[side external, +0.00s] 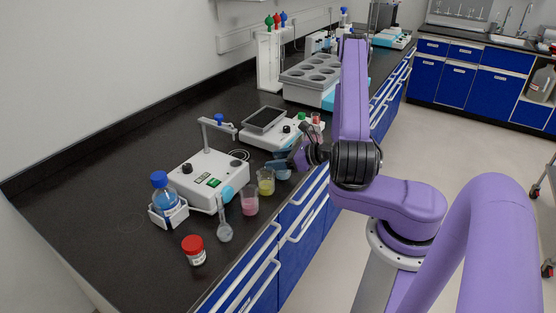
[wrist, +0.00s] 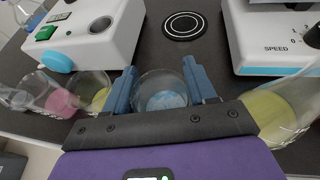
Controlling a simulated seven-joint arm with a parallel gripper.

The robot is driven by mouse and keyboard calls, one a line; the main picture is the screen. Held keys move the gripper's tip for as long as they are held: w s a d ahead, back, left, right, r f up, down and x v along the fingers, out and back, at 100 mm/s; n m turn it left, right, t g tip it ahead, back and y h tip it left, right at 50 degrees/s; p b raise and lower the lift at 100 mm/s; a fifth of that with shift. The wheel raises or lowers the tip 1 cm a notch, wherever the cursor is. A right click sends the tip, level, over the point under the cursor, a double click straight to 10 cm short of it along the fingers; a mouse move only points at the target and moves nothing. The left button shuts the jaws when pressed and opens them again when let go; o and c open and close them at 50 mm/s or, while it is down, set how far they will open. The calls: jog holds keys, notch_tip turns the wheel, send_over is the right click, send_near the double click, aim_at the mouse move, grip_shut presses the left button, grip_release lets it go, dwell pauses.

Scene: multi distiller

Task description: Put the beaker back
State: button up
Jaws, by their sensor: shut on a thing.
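My gripper (wrist: 160,82) is shut on a clear glass beaker (wrist: 162,100) with pale blue contents. Its two blue-grey fingers stand on either side of the glass. In the side view my gripper (side external: 281,163) and the held beaker (side external: 284,174) are near the front edge of the bench, to the right of a beaker with yellow liquid (side external: 266,184). I cannot tell whether the held beaker touches the bench. A beaker with pink liquid (side external: 250,205) stands left of the yellow one.
A white stirrer device (side external: 208,180) stands behind the beakers, and a balance-like device (side external: 268,127) farther back. A round marker (wrist: 184,26) lies on the bench between devices. A flask (side external: 224,222), a red-capped jar (side external: 194,250) and a blue-capped bottle (side external: 165,194) stand left.

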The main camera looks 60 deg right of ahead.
jog(key=shift+f, duration=0.1)
jog(key=o, duration=1.2)
